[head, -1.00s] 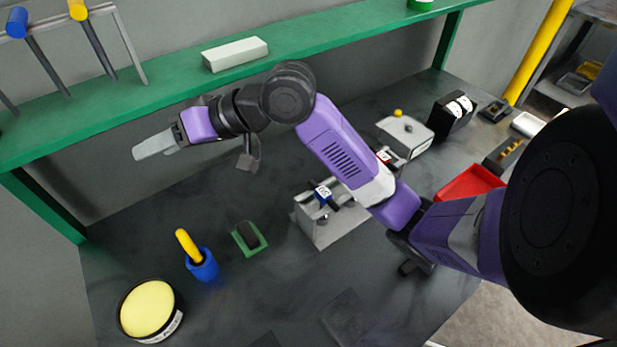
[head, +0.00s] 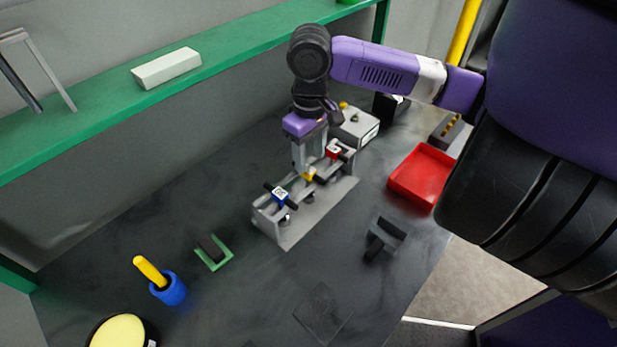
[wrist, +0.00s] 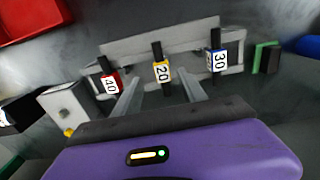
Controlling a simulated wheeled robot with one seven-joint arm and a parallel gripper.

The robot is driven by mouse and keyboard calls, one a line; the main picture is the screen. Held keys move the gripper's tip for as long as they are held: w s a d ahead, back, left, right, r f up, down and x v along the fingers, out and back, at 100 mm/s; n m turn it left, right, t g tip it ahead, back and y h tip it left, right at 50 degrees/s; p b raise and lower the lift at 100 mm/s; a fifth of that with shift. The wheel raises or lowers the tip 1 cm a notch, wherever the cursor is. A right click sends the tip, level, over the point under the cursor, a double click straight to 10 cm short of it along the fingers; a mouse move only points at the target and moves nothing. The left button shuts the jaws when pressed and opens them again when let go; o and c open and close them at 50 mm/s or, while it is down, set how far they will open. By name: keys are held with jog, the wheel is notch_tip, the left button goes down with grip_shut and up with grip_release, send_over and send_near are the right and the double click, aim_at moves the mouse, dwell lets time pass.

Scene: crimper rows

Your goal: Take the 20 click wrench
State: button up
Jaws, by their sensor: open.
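The 20 click wrench (wrist: 161,72) has a yellow band and a black shaft. It stands in the middle of a grey rack (wrist: 195,39), between the red 40 wrench (wrist: 110,83) and the blue 30 wrench (wrist: 216,62). In the head view the yellow band (head: 308,175) shows just below my gripper (head: 308,165), which points down over the rack. In the wrist view my gripper (wrist: 162,92) is open, its two fingers apart on either side of the 20 wrench. Contact with the wrench cannot be told.
A red tray (head: 420,178) lies right of the rack. A grey box (head: 355,126) stands behind it. A green holder (head: 214,254) and a blue cup (head: 170,289) stand to the left. A green shelf (head: 95,107) runs behind.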

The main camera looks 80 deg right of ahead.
aim_at(309, 169)
jog(key=shift+w+a+f+p, duration=0.1)
jog(key=shift+f+p, duration=0.2)
jog(key=shift+f, duration=1.05)
jog(key=shift+a+f+p, duration=0.1)
jog(key=shift+f+p, duration=0.2)
jog(key=shift+f, duration=1)
grip_shut()
